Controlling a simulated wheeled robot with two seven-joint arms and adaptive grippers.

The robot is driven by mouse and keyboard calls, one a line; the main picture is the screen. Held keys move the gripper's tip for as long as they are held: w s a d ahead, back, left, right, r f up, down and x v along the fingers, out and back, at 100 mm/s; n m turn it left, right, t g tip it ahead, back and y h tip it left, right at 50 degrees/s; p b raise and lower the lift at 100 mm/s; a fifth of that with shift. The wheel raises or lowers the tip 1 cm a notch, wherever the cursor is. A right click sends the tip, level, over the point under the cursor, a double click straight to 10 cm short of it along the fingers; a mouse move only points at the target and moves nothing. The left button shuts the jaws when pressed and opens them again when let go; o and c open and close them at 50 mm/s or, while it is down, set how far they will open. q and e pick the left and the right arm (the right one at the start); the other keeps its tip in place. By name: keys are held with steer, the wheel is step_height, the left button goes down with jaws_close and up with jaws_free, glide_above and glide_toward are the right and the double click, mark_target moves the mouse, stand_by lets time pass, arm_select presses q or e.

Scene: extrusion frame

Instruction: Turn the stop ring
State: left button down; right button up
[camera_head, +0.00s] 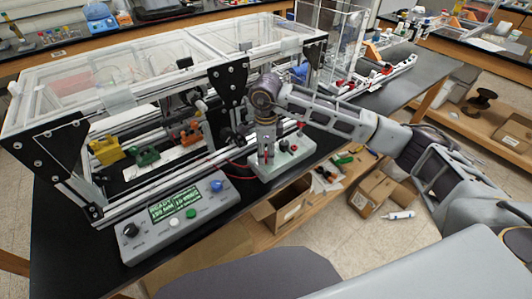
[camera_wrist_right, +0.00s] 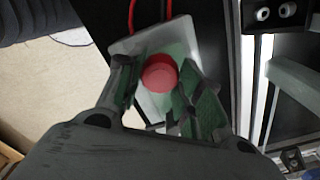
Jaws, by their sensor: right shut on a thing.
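The stop ring (camera_wrist_right: 159,75) is a round red cap on a pale control box (camera_wrist_right: 152,47), seen from above in the right wrist view. My right gripper (camera_wrist_right: 163,92) is shut on it, with one green-padded finger on each side. In the head view the right gripper (camera_head: 266,155) points down at the left part of the box (camera_head: 285,166) on the black bench, and its fingers hide most of the ring. My left gripper is not in view.
An extrusion frame (camera_head: 130,85) with clear panels stands left of the box. A console (camera_head: 178,215) with a green display sits in front of it. Red cables run beside the box. Open cartons (camera_head: 283,208) lie on a lower shelf.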

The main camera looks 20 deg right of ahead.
steer(key=o, duration=1)
steer(key=shift+o, duration=0.2)
step_height(320, 180, up, 12)
steer(key=shift+f, duration=0.1)
stand_by(0.7)
